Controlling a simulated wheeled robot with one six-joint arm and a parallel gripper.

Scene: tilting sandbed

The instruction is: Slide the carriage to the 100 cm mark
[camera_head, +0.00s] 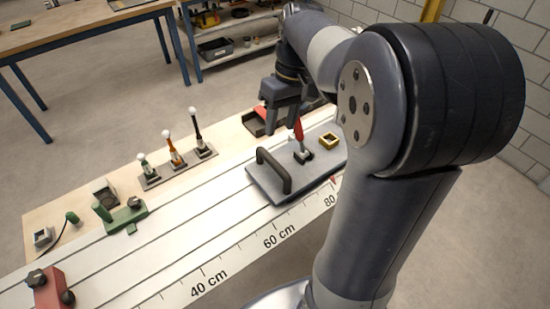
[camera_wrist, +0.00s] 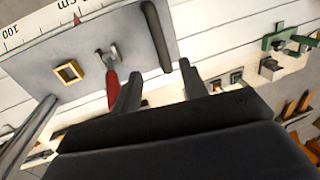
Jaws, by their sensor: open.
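The carriage (camera_head: 262,182) is a grey plate on the white rail bed, and it also fills the upper left of the wrist view (camera_wrist: 95,35). It carries a black bar handle (camera_head: 275,170), a red-gripped lever (camera_head: 299,130) and a yellow square frame (camera_head: 328,141). A red pointer (camera_head: 333,181) on its front edge is near the 80 cm mark. The 100 mark (camera_wrist: 8,28) shows in the wrist view; my arm hides it in the head view. My gripper (camera_head: 283,120) is open and empty, above the back of the carriage, apart from the handle. Its fingers (camera_wrist: 158,75) point toward the handle.
A red clamp block (camera_head: 50,289) sits at the rail's near left end. A green clamp (camera_head: 125,217) and a row of small levers (camera_head: 174,160) stand along the back edge.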

